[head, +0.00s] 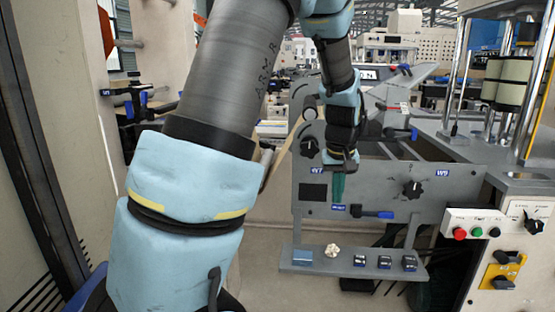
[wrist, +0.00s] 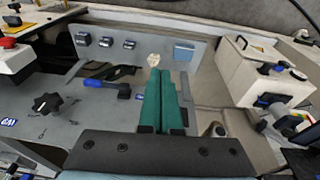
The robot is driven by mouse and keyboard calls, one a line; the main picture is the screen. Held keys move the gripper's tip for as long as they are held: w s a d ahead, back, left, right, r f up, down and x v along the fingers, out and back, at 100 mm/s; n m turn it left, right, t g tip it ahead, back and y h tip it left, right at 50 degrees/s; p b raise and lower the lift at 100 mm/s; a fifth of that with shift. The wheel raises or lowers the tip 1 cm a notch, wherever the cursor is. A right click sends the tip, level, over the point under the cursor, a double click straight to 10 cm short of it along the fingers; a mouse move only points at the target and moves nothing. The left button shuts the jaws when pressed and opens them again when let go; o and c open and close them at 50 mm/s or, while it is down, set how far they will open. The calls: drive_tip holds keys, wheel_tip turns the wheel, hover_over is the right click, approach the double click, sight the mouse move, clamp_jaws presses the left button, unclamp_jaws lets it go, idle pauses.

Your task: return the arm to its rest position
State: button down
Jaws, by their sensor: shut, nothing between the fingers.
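My gripper (head: 338,196) hangs at the end of my blue-sleeved arm in the head view, its green fingers pointing down in front of the grey machine panel (head: 262,222). In the wrist view my gripper (wrist: 160,74) has its two green fingers side by side and shut, with nothing between them. The arm is bent, with its far part reaching out over the panel. I cannot tell exactly how far the fingers are from the panel face.
Black knobs (head: 412,189) and a blue-handled lever (head: 372,213) are on the panel. A control box with red and green buttons (head: 460,233) stands right. A pale wall (head: 75,100) stands left.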

drive_tip(key=s+a, duration=0.6)
drive_tip(key=a, duration=0.5)
drive_tip(key=s+a+f, duration=0.1)
drive_tip(key=s+a, duration=0.5)
drive_tip(key=a, duration=0.5)
drive_tip(key=shift+s+f+g+y, duration=0.3)
